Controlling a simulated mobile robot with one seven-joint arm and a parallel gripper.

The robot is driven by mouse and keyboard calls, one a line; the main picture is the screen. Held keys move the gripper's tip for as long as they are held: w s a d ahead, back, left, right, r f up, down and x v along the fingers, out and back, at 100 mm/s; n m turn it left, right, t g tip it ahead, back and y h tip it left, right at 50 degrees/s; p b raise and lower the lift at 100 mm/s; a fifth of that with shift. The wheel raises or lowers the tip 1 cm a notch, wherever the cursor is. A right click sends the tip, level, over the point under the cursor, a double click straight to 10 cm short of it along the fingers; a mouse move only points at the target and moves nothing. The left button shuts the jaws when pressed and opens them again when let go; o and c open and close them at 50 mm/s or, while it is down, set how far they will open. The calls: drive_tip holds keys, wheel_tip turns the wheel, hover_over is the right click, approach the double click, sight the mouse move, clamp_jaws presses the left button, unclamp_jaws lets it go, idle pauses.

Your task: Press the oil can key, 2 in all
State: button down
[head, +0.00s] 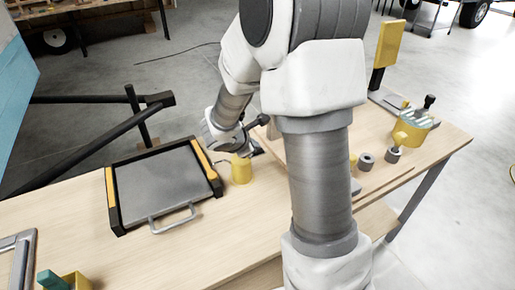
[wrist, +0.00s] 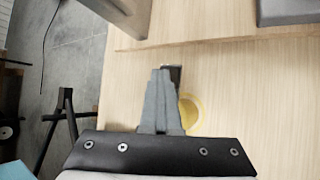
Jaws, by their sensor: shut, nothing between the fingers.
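A yellow can (head: 241,169), which looks like the oil can, stands on the wooden table right of the grey tray; a thin spout seems to point left from it. In the wrist view its yellow rounded shape (wrist: 191,113) shows just right of my fingers, partly hidden by them. My gripper (wrist: 160,73) is shut and empty, its grey fingers together. A small dark piece (wrist: 174,70) lies right at the fingertips; I cannot tell whether it is the key or whether they touch. In the head view my gripper is above and behind the can, fingertips unclear.
A grey tray (head: 160,185) with black and yellow edges and a handle lies left of the can. A yellow tub (head: 408,134), grey rings (head: 366,161) and a yellow upright block (head: 388,45) stand on the right.

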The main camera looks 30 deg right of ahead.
drive_tip(key=shift+r, duration=0.6)
drive_tip(key=shift+r+p, duration=2.05)
drive_tip(key=shift+r, duration=0.55)
drive_tip(key=shift+f, duration=0.1)
